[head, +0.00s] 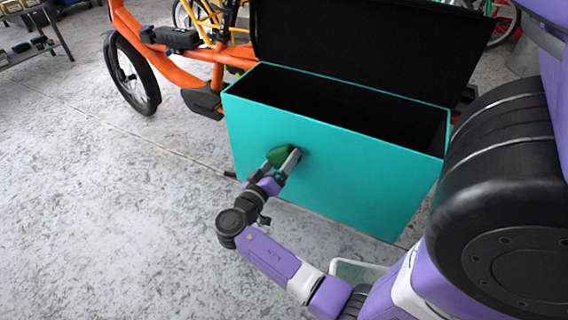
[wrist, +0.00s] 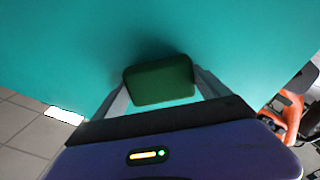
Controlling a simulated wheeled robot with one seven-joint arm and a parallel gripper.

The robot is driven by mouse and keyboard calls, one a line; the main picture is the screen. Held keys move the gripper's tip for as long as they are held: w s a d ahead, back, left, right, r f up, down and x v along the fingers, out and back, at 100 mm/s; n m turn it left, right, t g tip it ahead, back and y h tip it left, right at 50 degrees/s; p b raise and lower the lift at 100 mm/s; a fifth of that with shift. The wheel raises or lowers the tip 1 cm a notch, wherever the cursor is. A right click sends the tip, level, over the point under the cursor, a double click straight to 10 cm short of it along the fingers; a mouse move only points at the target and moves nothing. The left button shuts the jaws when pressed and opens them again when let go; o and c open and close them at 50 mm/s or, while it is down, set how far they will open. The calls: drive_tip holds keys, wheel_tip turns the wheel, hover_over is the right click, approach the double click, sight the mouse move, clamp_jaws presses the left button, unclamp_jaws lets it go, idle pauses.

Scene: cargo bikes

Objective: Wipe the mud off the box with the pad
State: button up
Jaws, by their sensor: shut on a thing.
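The box (head: 345,175) is a teal cargo box with a black inside, and its lid (head: 370,45) stands open at the back. My gripper (head: 283,158) is at the left half of the box's front face. It is shut on a dark green pad (wrist: 160,82), which shows between both fingers in the wrist view. The pad is at the teal face (wrist: 150,25) and seems to touch it. I see no clear mud on the visible part of the face. The patch behind the pad and gripper is hidden.
An orange cargo bike (head: 165,45) stands behind and left of the box. A pale bin (head: 355,272) sits on the floor near my arm, partly hidden. A dark table (head: 35,40) is at the far left. The grey floor on the left is clear.

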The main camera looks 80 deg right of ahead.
sight(308, 155)
drive_tip(key=shift+r+p, duration=0.8)
drive_tip(key=shift+r, duration=0.45)
drive_tip(key=shift+s+a+p, duration=0.2)
drive_tip(key=shift+s+p, duration=0.05)
drive_tip(key=shift+s, duration=0.85)
drive_tip(key=shift+s+a+p, duration=0.15)
drive_tip(key=shift+s+p, duration=0.1)
drive_tip(key=shift+s, duration=0.8)
drive_tip(key=shift+s+a+p, duration=0.2)
drive_tip(key=shift+s+a, duration=0.1)
drive_tip(key=shift+s, duration=0.7)
drive_tip(key=shift+s+a+p, duration=0.15)
drive_tip(key=shift+s+a, duration=0.2)
drive_tip(key=shift+s, duration=0.7)
drive_tip(key=shift+s+a+p, duration=0.2)
drive_tip(key=shift+s+a, duration=0.1)
drive_tip(key=shift+s, duration=0.7)
drive_tip(key=shift+d, duration=0.15)
